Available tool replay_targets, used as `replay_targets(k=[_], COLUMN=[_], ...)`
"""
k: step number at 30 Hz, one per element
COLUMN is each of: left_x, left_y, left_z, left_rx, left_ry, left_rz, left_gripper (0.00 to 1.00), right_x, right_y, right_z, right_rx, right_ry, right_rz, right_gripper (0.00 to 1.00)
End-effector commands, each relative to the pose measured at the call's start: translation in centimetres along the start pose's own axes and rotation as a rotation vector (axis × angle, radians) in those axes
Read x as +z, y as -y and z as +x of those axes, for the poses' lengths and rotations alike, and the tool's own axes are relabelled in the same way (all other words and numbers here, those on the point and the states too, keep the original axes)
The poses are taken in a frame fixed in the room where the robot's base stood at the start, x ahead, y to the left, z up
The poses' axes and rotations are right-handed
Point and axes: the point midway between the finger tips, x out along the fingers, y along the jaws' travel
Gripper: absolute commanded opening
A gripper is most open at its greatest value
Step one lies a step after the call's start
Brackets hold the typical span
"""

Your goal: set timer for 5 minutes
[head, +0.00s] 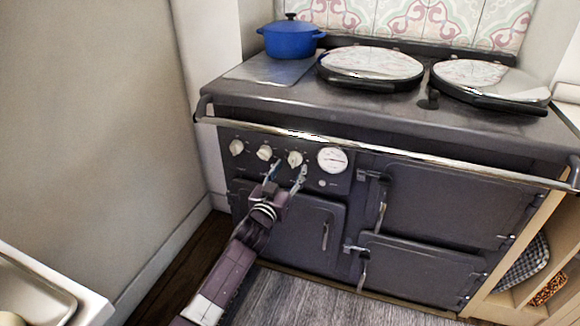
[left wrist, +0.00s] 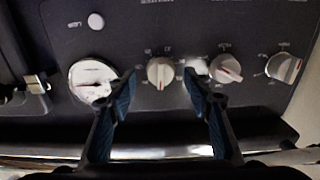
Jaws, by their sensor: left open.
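The dark grey range cooker (head: 290,225) has a control panel with three pale knobs and a round gauge (head: 332,160). My left gripper (head: 288,172) is in front of the panel, open and empty. Its fingers lie either side of the knob nearest the gauge (head: 295,158). In the left wrist view this knob (left wrist: 160,72) shows between the two fingertips, with gaps on both sides. The middle knob (head: 264,153) and the far-left knob (head: 236,147) are beside it. Marks around the knobs are too small to read. My right gripper is out of view.
A chrome rail (head: 380,150) runs across the cooker front above the panel. A blue pot (head: 291,40) and two round lids (head: 371,63) are on top. Oven doors (head: 445,205) are closed. A wall (head: 95,120) stands at left.

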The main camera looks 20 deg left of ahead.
Motion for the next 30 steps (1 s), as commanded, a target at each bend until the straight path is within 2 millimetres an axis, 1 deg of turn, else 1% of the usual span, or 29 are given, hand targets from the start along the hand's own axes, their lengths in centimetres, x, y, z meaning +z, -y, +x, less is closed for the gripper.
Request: replay_targets(k=[1,3,6,10,17,20,28,29,30], left_x=[0.1,0.1,0.1,0.0,0.0,0.0,0.0,0.0,0.0], left_y=[0.0,0.0,0.1,0.0,0.0,0.0,0.0,0.0,0.0], left_z=[0.8,1.5,2.3,2.8,2.8,2.8,2.8,2.8,2.8], left_rx=[0.000,-0.001,-0.001,-0.001,-0.001,-0.001,-0.001,-0.001,-0.001], left_ry=[-0.001,0.000,0.000,0.000,0.000,0.000,0.000,0.000,0.000], left_rz=[0.001,0.001,0.000,0.000,0.000,0.000,0.000,0.000,0.001], left_gripper=[0.46,0.46,0.46,0.46,0.46,0.38,0.08,0.05,0.05], right_x=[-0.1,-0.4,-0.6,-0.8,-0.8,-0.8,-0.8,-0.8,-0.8], right_y=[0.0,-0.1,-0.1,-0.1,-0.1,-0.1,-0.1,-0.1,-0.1], right_z=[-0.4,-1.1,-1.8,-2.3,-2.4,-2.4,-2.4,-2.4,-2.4], right_rx=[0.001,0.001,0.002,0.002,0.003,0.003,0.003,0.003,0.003], right_ry=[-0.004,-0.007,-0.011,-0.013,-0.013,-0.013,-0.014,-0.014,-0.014], right_rz=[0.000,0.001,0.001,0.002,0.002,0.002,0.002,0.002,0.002], right_gripper=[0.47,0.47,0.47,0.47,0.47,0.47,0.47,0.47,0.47])
